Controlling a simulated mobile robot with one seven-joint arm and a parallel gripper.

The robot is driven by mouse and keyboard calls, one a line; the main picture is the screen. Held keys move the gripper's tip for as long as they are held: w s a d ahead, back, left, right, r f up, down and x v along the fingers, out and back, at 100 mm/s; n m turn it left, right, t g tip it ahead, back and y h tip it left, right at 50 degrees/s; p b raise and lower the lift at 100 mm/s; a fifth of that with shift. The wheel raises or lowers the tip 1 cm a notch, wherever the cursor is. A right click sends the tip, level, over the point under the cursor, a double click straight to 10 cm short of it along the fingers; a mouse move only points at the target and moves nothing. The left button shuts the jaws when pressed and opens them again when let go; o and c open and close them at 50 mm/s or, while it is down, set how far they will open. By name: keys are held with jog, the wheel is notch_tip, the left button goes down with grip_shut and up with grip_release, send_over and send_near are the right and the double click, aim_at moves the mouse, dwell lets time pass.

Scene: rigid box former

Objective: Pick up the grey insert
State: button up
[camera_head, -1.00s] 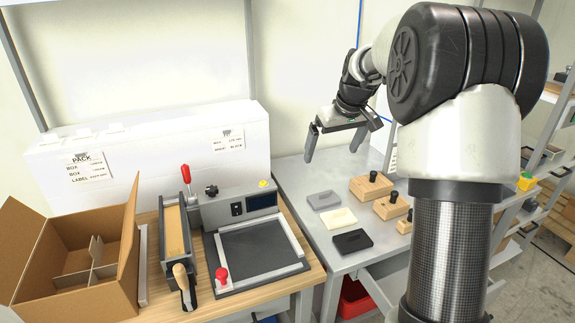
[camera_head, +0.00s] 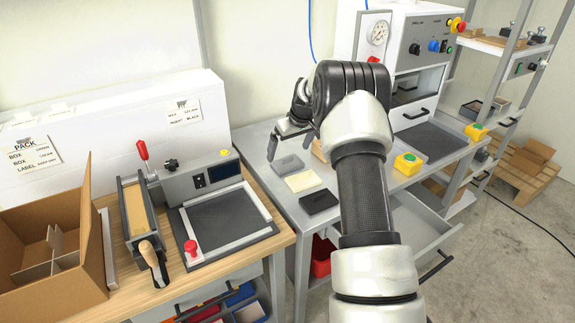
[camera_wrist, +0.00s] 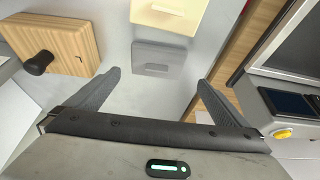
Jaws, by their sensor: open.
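The grey insert (camera_head: 287,164) is a flat block lying on the grey table, at the back of a row with a cream insert (camera_head: 303,181) and a black insert (camera_head: 319,201). My gripper (camera_head: 287,146) is open and empty above the table, just behind and above the grey insert. In the wrist view the grey insert (camera_wrist: 151,58) lies ahead of and between the spread fingertips of my gripper (camera_wrist: 158,78), apart from them. The cream insert (camera_wrist: 172,12) shows beyond it at the top edge.
A wooden block with a black knob (camera_wrist: 60,38) stands left of the fingers in the wrist view; my arm mostly hides it in the head view. The box-forming fixture (camera_head: 225,222) and open carton (camera_head: 45,240) are at left. A press machine (camera_head: 405,60) stands behind right.

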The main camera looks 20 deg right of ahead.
aim_at(288, 160)
jog(key=shift+d+x, duration=0.15)
jog(key=shift+x, duration=1.25)
jog(key=shift+d+x, duration=0.2)
jog(key=shift+x, duration=1.15)
jog(key=shift+s+f, duration=0.1)
jog(key=shift+s, duration=0.1)
jog(key=shift+c, duration=0.3)
jog(key=c, duration=1)
